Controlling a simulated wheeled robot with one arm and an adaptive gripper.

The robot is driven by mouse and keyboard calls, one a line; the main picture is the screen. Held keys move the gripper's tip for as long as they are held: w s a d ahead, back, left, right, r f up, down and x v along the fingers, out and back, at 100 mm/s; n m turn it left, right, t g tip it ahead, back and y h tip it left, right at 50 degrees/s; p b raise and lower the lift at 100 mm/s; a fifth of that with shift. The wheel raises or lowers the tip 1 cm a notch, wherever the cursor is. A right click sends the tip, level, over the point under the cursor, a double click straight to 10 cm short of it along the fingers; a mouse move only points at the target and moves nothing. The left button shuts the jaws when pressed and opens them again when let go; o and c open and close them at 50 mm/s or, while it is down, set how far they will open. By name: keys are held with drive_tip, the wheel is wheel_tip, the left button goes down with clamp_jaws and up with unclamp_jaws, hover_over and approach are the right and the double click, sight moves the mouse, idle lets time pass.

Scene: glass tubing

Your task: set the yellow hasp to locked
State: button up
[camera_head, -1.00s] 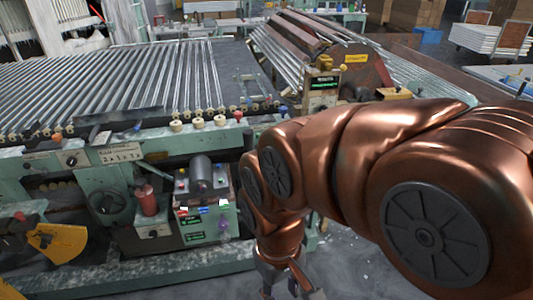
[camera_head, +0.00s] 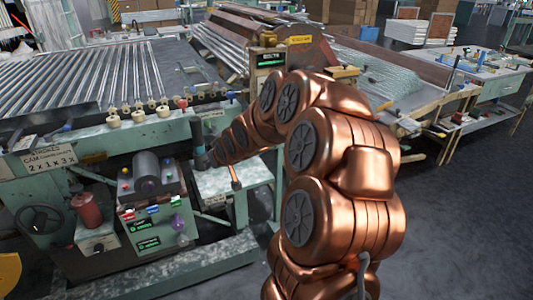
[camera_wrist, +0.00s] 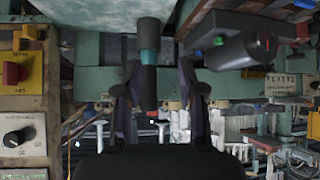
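I cannot pick out the yellow hasp with certainty. A yellow part (camera_head: 8,272) is cut off at the lower left edge of the head view. In the wrist view, a yellow panel with a red knob (camera_wrist: 12,72) sits at the left. My gripper (camera_wrist: 160,85) is open, its two dark fingers apart. A dark upright cylinder with a teal band (camera_wrist: 148,58) shows between the fingers, with gaps on both sides; I cannot tell its depth. In the head view, my arm reaches left to the green machine's front, and its end is hard to make out there.
The green machine carries a control box (camera_head: 152,215) with coloured buttons, a red canister (camera_head: 88,210) and a handwheel (camera_head: 40,218). An orange-tipped lever (camera_head: 235,178) is beside my arm's end. A worktable (camera_head: 480,75) stands at right. The grey floor (camera_head: 460,210) at right is clear.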

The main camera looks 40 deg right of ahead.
drive_tip(key=w+d+f+t+h+b, duration=0.1)
drive_tip(key=d+f+t+b, duration=0.1)
drive_tip(key=d, duration=0.5)
drive_tip(key=w+d+f+m+t+h+b, duration=0.1)
drive_tip(key=w+d+f+t+b, duration=0.1)
drive_tip(key=d, duration=0.4)
drive_tip(key=w+d+f+t+b, duration=0.1)
drive_tip(key=d+f+b, duration=0.1)
drive_tip(key=d+f, duration=0.2)
drive_tip(key=shift+w+d+f+m+t+h, duration=0.1)
drive_tip(key=shift+w+d+m+t+h, duration=0.1)
drive_tip(key=shift+d, duration=0.75)
drive_tip(key=shift+w+d+f+m+t+h, duration=0.1)
drive_tip(key=shift+d+m+t+h, duration=0.1)
drive_tip(key=shift+d, duration=0.7)
drive_tip(key=s+d+f+t+h+b, duration=0.2)
drive_tip(key=s+d+f+b, duration=0.1)
drive_tip(key=d, duration=0.4)
drive_tip(key=x, duration=0.7)
drive_tip(key=shift+w+d+m, duration=0.15)
drive_tip(key=shift+w+m, duration=0.05)
drive_tip(key=shift+m, duration=0.1)
clamp_jaws()
